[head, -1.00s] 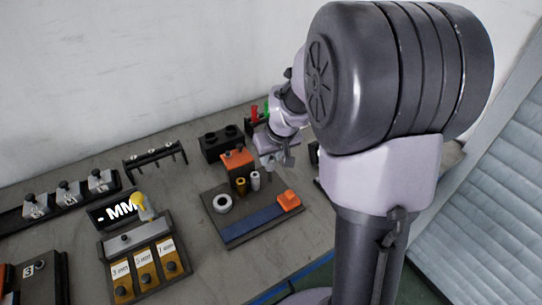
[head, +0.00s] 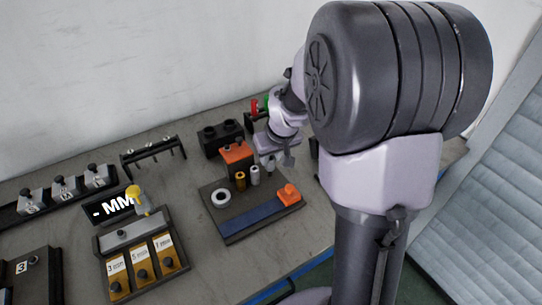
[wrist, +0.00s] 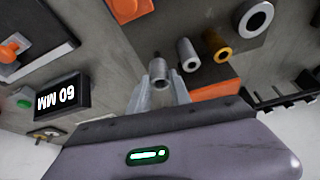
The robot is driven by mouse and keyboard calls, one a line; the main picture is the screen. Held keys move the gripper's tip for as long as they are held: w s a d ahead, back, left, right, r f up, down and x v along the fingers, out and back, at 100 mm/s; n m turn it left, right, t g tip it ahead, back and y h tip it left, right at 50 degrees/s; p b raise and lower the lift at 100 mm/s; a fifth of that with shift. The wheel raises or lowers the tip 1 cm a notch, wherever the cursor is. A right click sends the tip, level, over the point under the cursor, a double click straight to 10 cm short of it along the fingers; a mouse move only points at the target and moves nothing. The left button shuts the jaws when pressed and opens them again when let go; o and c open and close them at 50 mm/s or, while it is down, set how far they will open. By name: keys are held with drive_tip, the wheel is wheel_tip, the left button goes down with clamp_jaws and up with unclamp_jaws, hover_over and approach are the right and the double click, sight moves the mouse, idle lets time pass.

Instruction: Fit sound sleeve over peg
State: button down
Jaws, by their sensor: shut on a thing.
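My gripper (wrist: 160,92) is shut on a grey hollow sleeve (wrist: 159,68), which stands between its fingertips in the wrist view. In the head view my gripper (head: 280,161) is at the back right of a dark fixture board (head: 216,219), partly hidden by my arm. A pale grey sleeve (wrist: 187,54) and a brass sleeve (wrist: 215,44) stand beside the held one, apart from it. They also show in the head view, the pale one (head: 255,176) and the brass one (head: 240,181). A white ring (head: 221,198) lies on the board. I cannot tell which piece is the peg.
An orange-topped block (head: 237,152) stands just behind the sleeves. An orange stop (head: 288,194) sits at the right end of a blue strip (head: 250,216). A black two-hole block (head: 221,138) is behind.

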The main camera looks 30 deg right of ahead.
drive_tip(key=shift+f+b, duration=0.45)
drive_tip(key=shift+f, duration=1)
drive_tip(key=c, duration=1.1)
unclamp_jaws()
drive_tip(key=p+v, duration=0.7)
drive_tip(key=v, duration=1)
drive_tip(key=shift+s+p, duration=0.15)
drive_tip(key=shift+p, duration=0.2)
drive_tip(key=shift+r, duration=0.1)
drive_tip(key=s+a+r+m+t+y, duration=0.1)
drive_tip(key=s+a+r, duration=0.5)
drive_tip(key=s+a, duration=0.9)
drive_tip(key=shift+s+a+r+m+y, duration=0.2)
drive_tip(key=shift+s+a+m+y, duration=0.2)
drive_tip(key=shift+a+m+y, duration=0.55)
